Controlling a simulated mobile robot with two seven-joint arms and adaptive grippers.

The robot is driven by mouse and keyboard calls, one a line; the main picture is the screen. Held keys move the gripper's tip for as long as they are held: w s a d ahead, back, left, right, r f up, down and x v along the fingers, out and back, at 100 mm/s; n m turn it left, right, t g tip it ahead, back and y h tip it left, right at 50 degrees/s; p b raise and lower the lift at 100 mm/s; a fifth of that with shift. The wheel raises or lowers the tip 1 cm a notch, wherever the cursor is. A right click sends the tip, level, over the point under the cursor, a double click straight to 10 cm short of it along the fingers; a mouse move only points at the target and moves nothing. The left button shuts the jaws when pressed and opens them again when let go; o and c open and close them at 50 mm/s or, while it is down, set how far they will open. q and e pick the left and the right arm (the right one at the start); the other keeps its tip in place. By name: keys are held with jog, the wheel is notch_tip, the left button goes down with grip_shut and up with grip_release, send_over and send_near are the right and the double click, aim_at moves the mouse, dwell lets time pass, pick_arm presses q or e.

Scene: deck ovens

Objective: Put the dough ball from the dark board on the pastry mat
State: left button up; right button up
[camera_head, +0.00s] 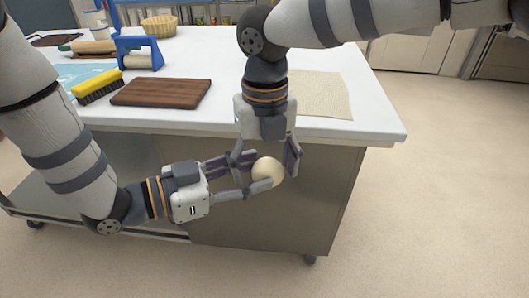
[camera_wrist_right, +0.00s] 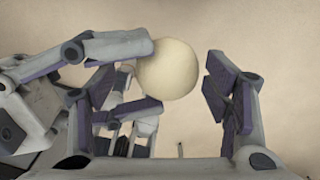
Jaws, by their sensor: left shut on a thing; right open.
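The dough ball (camera_head: 267,171) is pale and round. My left gripper (camera_head: 262,172) is shut on it and holds it in the air in front of the table's front edge. My right gripper (camera_head: 268,158) points down at the ball, open, with its fingers on either side of it. In the right wrist view the ball (camera_wrist_right: 168,70) shows between the open right fingers (camera_wrist_right: 185,80), with clear space before the right-hand finger. The dark board (camera_head: 160,93) lies on the table, bare. The pastry mat (camera_head: 318,94) is beige and lies at the table's right, partly hidden by my right arm.
On the white table (camera_head: 222,62) are a yellow brush (camera_head: 97,87), a blue-handled roller (camera_head: 140,52), a rolling pin (camera_head: 92,47), a blue sheet (camera_head: 80,72) and a wicker basket (camera_head: 159,26). The table's right end is clear.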

jog(key=c, duration=1.3)
pick_arm(q)
jog(key=o, duration=1)
jog(key=shift+d+r, duration=0.1)
jog(key=shift+c, duration=0.2)
pick_arm(e)
jog(key=shift+o, duration=0.2)
jog(key=shift+s+a, duration=0.1)
pick_arm(q)
jog(key=shift+o, duration=1.4)
